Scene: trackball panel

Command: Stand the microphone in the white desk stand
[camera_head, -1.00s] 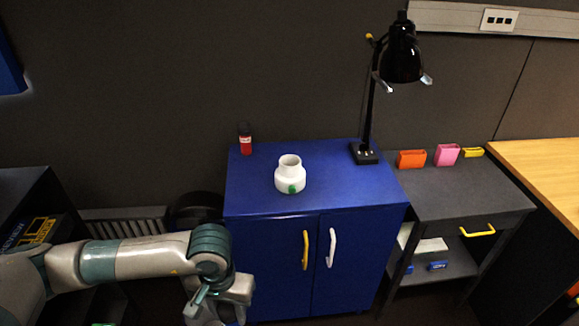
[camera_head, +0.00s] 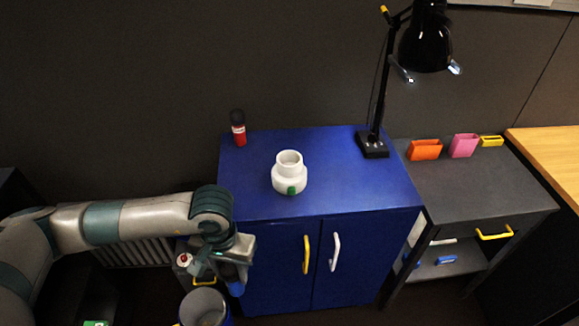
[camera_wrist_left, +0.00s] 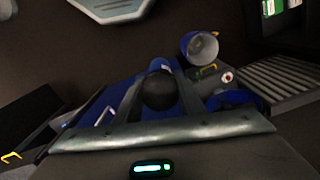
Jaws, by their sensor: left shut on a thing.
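The white desk stand (camera_head: 288,182) is a squat round piece with a raised open collar and a green mark on its front. It stands upright on the blue cabinet (camera_head: 335,200), empty as far as I see. My left gripper (camera_head: 232,270) is low at the cabinet's front left, below the top and apart from the stand. It is shut on the microphone, whose blue part (camera_head: 236,284) shows at the jaws. In the left wrist view a dark round head (camera_wrist_left: 158,90) sits between the fingers (camera_wrist_left: 160,78). My right gripper is not in view.
A red bottle with a black top (camera_head: 238,130) stands at the cabinet's back left. A black desk lamp (camera_head: 372,143) stands at its back right. An open bin (camera_head: 205,306) is on the floor below my left arm. The cabinet top around the stand is clear.

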